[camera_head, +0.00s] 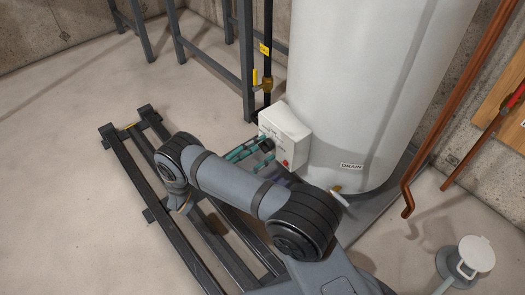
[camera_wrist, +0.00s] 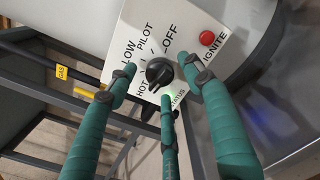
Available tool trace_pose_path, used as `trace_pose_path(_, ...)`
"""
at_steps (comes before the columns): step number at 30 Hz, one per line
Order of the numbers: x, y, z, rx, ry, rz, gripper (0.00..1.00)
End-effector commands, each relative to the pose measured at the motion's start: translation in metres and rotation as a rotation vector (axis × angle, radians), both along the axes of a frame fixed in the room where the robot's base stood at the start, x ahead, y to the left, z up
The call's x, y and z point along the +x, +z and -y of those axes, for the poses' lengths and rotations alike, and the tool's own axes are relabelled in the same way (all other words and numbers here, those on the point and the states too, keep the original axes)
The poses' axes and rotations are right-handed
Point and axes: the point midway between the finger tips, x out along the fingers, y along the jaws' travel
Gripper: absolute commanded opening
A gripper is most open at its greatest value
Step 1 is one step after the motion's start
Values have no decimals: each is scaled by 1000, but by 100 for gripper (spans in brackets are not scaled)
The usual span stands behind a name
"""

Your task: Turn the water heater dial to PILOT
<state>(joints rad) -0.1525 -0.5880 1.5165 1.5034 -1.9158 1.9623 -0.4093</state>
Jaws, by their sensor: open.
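The white control box (camera_head: 287,133) sits low on the front of the water heater (camera_head: 355,80). In the wrist view the box's face (camera_wrist: 206,22) carries the black dial (camera_wrist: 159,72), with LOW, PILOT, OFF and HOT printed around it. A light mark shows at the dial's lower left, near HOT, but I cannot tell its setting for certain. My gripper (camera_wrist: 163,80) has teal fingers spread open around the dial. I cannot tell whether any finger touches it. In the head view my gripper (camera_head: 250,150) is at the box, and its fingers partly hide the dial.
A dark pipe with a yellow valve handle (camera_head: 255,77) stands left of the heater. Copper pipes (camera_head: 455,110) run at the right. Open floor lies at left.

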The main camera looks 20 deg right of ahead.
Motion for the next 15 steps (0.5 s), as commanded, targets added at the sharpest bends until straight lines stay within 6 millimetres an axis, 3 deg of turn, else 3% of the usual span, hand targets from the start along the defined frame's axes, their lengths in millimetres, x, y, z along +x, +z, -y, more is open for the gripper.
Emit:
trace_pose_path(5,5,-1,11,0,0,0,51)
trace_pose_path(13,5,0,12,1,0,0,51)
trace_pose_path(15,5,0,12,1,0,0,47)
